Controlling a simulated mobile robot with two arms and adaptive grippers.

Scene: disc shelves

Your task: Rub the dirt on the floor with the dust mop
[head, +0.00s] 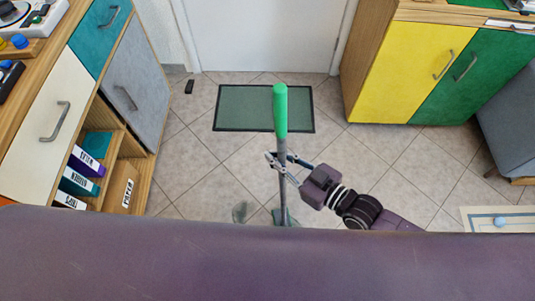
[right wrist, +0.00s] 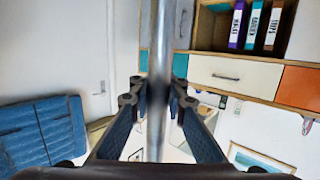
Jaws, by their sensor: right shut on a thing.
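The dust mop stands nearly upright in the head view, with a green grip (head: 280,110) on top and a grey pole. Its greenish mop head (head: 282,217) is low at the floor, partly cut off by my own body in front. My right gripper (head: 279,161) is shut on the pole below the green grip. In the right wrist view the metal pole (right wrist: 161,60) runs between the fingers of the gripper (right wrist: 158,90). A dark smudge of dirt (head: 240,212) lies on the floor tiles just left of the mop head. My left gripper is not in view.
A green doormat (head: 245,96) lies before the white door (head: 262,35). A wooden cabinet with binders (head: 82,160) stands left, a yellow and green cabinet (head: 410,75) right. A grey seat (head: 510,110) and a pale mat (head: 480,221) are far right. Tiles between are clear.

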